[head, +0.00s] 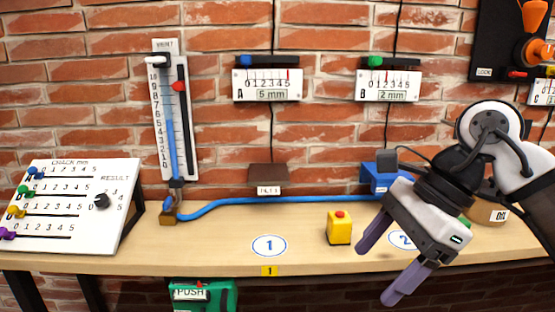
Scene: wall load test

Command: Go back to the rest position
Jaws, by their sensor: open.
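My gripper (383,272) is at the right of the head view, in front of the bench (220,261) near its front edge. Its two purple fingers are spread apart and nothing shows between them. It points down and to the left. My arm comes in from the right edge. The gripper partly covers the round marker 2 (400,238). A yellow box with a red button (340,228) stands on the bench just left of the fingers, apart from them in the picture.
A sloped white crack panel (65,215) stands at the left. A vertical gauge (170,115) with a blue hose (250,201) is on the brick wall. Gauges A (268,84) and B (388,86) hang above. A blue box (380,178) is behind my gripper. Marker 1 (269,245) is clear.

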